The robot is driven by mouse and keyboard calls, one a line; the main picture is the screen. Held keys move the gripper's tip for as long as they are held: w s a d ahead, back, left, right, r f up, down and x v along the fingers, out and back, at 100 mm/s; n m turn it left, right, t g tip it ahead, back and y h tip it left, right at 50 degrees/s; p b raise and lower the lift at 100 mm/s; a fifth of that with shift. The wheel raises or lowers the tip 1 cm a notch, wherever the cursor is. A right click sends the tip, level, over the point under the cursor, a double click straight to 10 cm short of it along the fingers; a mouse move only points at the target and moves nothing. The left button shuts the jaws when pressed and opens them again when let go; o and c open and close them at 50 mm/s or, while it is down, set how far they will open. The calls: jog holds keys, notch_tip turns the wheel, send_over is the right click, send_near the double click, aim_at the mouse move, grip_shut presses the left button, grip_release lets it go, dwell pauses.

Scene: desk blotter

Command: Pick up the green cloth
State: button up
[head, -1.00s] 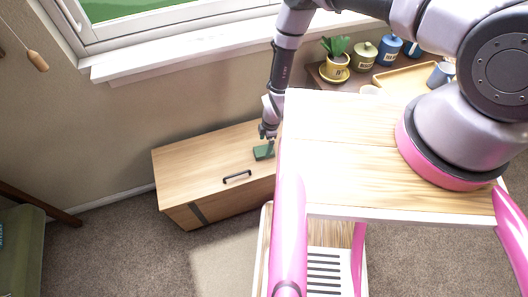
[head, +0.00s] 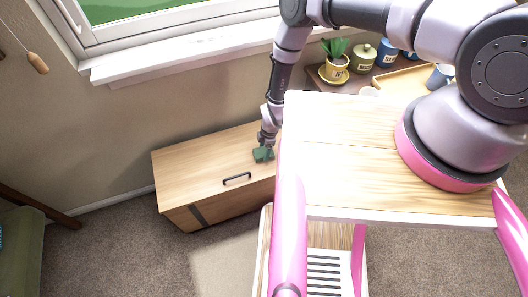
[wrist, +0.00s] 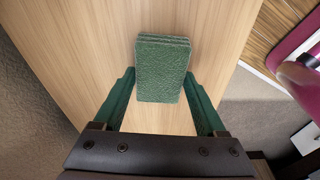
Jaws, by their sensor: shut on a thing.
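The green cloth (wrist: 162,70) is a folded, textured dark green pad over the light wooden chest top, between the two fingers of my gripper (wrist: 163,92) in the wrist view. In the head view the cloth (head: 262,155) is a small green patch at the right end of the chest, partly hidden by my gripper (head: 264,145) above it. My gripper is shut on the cloth. Whether the cloth is clear of the wood or touching it, I cannot tell.
The wooden chest (head: 205,165) with a black handle (head: 237,178) stands against the wall under the window. A shelf at the back right holds a potted plant (head: 335,60), canisters (head: 362,57) and a tray (head: 405,75). The left part of the chest top is bare.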

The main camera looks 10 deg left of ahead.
aim_at(264, 152)
notch_tip(264, 152, up, 10)
dwell(0.6)
jog(key=o, duration=0.8)
jog(key=c, duration=0.7)
jog(key=shift+s, duration=0.1)
